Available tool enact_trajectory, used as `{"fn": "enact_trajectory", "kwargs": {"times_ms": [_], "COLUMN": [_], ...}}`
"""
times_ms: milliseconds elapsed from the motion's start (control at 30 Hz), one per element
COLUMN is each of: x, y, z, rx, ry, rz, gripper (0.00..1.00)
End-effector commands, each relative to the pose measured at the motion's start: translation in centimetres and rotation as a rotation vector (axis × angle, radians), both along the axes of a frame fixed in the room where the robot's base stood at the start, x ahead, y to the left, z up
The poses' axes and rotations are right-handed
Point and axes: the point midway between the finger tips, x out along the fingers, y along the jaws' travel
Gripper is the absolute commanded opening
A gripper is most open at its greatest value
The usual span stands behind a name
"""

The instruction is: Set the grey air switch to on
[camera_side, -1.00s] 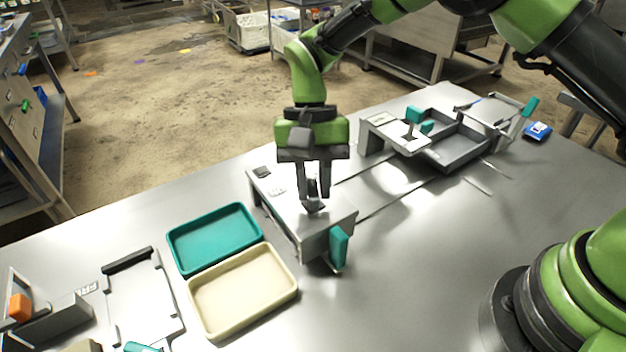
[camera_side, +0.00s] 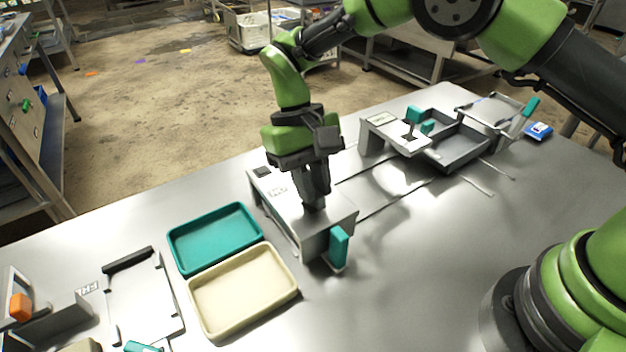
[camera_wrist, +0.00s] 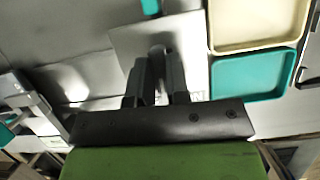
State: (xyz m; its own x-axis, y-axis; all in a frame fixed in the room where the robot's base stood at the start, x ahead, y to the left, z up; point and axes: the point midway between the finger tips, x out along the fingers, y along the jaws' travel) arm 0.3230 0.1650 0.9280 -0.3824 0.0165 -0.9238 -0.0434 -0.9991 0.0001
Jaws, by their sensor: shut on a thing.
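The grey box (camera_side: 283,208) with the air switch stands mid-table in the side view, with a teal handle (camera_side: 339,247) at its front right end. It also shows in the wrist view (camera_wrist: 125,38). My gripper (camera_side: 314,203) points down at its top, and its fingers are shut on the grey air switch (camera_wrist: 158,52). In the side view the fingers hide the switch, so which way it is set cannot be told. In the wrist view the two fingers close around its dark end.
A teal tray (camera_side: 172,243) and a cream tray (camera_side: 196,309) lie left of the box. A second grey unit (camera_side: 377,139) with a teal-topped lever and a grey bin (camera_side: 472,158) stand at the back right.

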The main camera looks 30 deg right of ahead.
Motion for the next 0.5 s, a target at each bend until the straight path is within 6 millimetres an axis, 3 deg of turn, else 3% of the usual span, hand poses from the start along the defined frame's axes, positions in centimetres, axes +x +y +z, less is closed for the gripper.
{"fn": "enact_trajectory", "kwargs": {"times_ms": [500], "x": [-0.04], "y": [0.12], "z": [0.06], "rx": [-0.001], "ry": [0.001], "rz": [0.414], "gripper": [0.0]}}
